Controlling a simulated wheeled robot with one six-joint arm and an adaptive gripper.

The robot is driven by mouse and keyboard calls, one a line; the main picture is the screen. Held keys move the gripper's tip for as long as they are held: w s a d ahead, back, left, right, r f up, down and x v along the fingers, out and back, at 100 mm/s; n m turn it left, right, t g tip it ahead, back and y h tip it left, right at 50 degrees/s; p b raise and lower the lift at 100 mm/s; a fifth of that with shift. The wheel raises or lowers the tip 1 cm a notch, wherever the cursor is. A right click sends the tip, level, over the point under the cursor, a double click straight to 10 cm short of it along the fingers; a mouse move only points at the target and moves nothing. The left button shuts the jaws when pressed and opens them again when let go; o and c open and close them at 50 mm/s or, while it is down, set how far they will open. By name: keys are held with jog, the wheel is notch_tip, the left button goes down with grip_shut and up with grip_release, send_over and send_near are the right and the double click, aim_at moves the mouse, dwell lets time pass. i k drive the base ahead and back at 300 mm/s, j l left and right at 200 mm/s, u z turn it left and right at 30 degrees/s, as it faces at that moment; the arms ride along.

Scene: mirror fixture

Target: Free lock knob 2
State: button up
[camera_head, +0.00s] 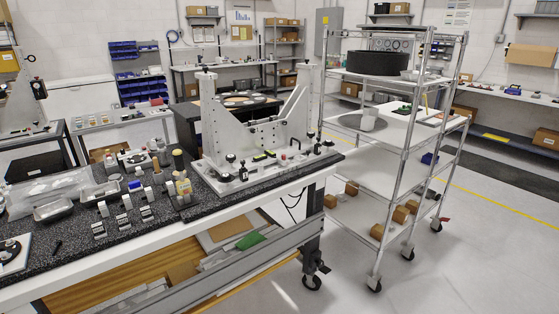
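The mirror fixture (225,140) is a pale metal frame with two uprights and slanted braces. It stands on a flat base plate (228,188) at the right end of the dark speckled bench. Small black knobs sit on the base plate, one at the front left (243,173) and one at the right (317,149). Dark caps top the left upright (205,67) and the right upright (306,62). A red part (283,157) shows near the front of the plate. I see no number labels, so I cannot tell which knob is lock knob 2. My gripper is not in view.
The bench top (75,235) left of the fixture holds trays and several small blocks and cylinders. A wheeled wire cart (400,170) stands close to the bench's right end. Open floor (480,240) lies right of the cart. Shelves and benches line the back wall.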

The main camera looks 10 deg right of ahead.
aim_at(327, 142)
jog(key=i+j+z, duration=0.1)
jog(key=j, duration=0.25)
jog(key=i+j+z, duration=0.1)
jog(key=i+j, duration=0.15)
jog(key=j, duration=0.15)
jog(key=i+j+z, duration=0.1)
jog(key=j, duration=0.25)
jog(key=i+j+z, duration=0.1)
jog(key=j, duration=0.3)
jog(key=i+j+z, duration=0.1)
jog(key=i+j, duration=0.15)
jog(key=j, duration=0.2)
jog(key=i+j+z, duration=0.1)
jog(key=j, duration=0.3)
jog(key=l+u, duration=0.15)
jog(key=l, duration=0.4)
jog(key=l+u, duration=0.15)
jog(key=l, duration=0.4)
jog(key=l+u, duration=0.2)
jog(key=l, duration=0.3)
jog(key=k+l+u, duration=0.15)
jog(key=l, duration=0.4)
jog(key=k+l+u, duration=0.15)
jog(key=l, duration=0.35)
jog(key=i, duration=0.05)
